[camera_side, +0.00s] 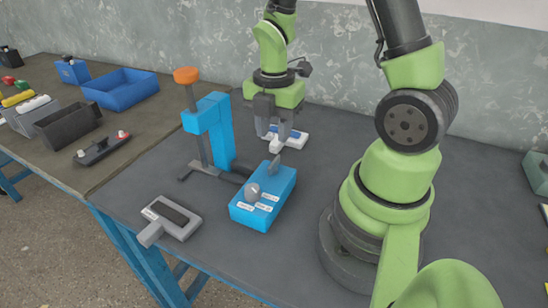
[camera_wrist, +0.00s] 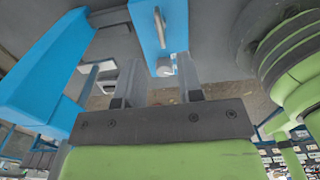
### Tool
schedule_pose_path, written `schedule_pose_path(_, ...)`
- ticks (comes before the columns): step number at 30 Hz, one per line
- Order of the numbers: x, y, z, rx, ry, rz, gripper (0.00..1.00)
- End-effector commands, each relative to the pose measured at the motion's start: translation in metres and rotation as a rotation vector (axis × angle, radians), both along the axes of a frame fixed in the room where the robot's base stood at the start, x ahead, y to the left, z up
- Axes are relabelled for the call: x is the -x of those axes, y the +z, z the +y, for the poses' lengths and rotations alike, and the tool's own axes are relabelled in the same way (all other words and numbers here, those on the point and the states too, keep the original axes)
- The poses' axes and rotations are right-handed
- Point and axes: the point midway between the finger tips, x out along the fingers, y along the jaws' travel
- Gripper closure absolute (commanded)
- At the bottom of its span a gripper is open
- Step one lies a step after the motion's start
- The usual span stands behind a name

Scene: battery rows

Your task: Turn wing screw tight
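The blue box (camera_side: 265,210) lies on the dark bench in the side view, with a round grey knob (camera_side: 253,190) and white labels on top. A grey wing screw (camera_side: 274,167) stands up near its far end. In the wrist view the wing screw (camera_wrist: 160,27) sits on the blue box (camera_wrist: 147,45), beyond my fingertips. My gripper (camera_side: 274,138) points down beyond the box's far end, apart from the wing screw. In the wrist view my gripper (camera_wrist: 160,62) has its two fingers spread wide, with nothing held between them.
A blue clamp stand with an orange knob (camera_side: 187,75) rises left of my gripper. A white and blue device (camera_side: 292,137) lies behind my gripper. A grey handled tool (camera_side: 174,216) lies at the front left. A second bench (camera_side: 45,153) holds bins and parts.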

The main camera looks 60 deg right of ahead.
Motion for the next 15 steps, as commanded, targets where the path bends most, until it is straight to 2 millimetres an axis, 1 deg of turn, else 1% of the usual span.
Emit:
schedule_pose_path(1,0.002,-0.01,0.001,-0.003,0.0,0.01,0.66)
schedule_pose_path(3,0.002,-0.022,0.001,-0.003,-0.001,0.01,0.66)
schedule_pose_path(9,0.002,-0.053,0.001,-0.002,-0.003,0.007,0.66)
schedule_pose_path(15,0.001,-0.071,0.0,0.0,-0.003,0.003,0.66)
